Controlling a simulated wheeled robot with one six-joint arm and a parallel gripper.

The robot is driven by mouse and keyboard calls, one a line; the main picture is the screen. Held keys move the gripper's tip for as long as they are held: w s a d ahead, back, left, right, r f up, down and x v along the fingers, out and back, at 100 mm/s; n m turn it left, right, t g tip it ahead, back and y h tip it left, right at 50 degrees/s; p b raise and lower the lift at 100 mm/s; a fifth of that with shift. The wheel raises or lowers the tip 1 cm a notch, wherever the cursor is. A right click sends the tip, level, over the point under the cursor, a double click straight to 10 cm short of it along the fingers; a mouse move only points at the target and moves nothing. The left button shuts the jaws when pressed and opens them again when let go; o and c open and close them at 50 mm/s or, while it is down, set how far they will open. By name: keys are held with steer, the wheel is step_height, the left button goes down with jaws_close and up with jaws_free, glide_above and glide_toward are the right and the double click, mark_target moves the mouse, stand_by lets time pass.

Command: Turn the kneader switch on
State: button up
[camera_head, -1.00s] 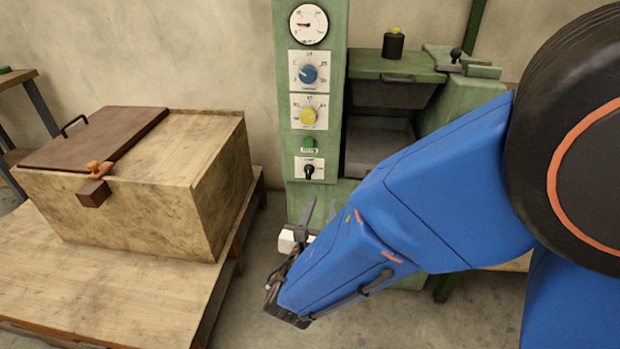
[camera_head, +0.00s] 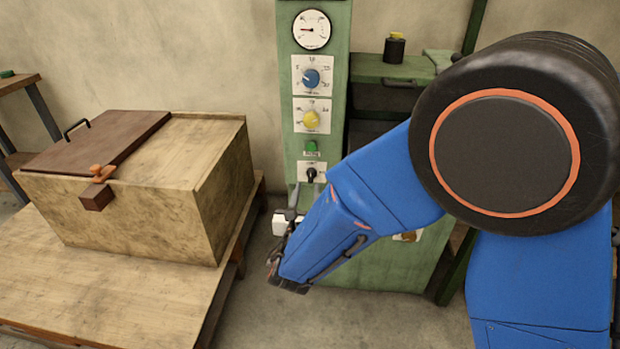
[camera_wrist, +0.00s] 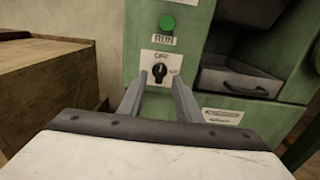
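The kneader switch is a black rotary knob (camera_wrist: 159,71) on a white plate with OFF lettering, low on the green machine panel. In the wrist view it lies just beyond and between my fingertips, with its handle about upright. My gripper (camera_wrist: 158,84) is open, its two grey fingers spread, with nothing between them and apparently short of the knob. In the head view the knob (camera_head: 311,175) shows just above my gripper (camera_head: 297,195), and my blue arm hides part of the plate.
Above the switch are a green RUN button (camera_head: 312,146), a yellow dial (camera_head: 311,119), a blue dial (camera_head: 311,78) and a gauge (camera_head: 312,30). A wooden box (camera_head: 215,195) with a brown lid stands on a low table at left. A drawer (camera_wrist: 240,82) is right of the panel.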

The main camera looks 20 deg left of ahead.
mark_target(310, 175)
steer(key=x, duration=0.6)
steer(key=shift+w, duration=0.4)
jaws_close()
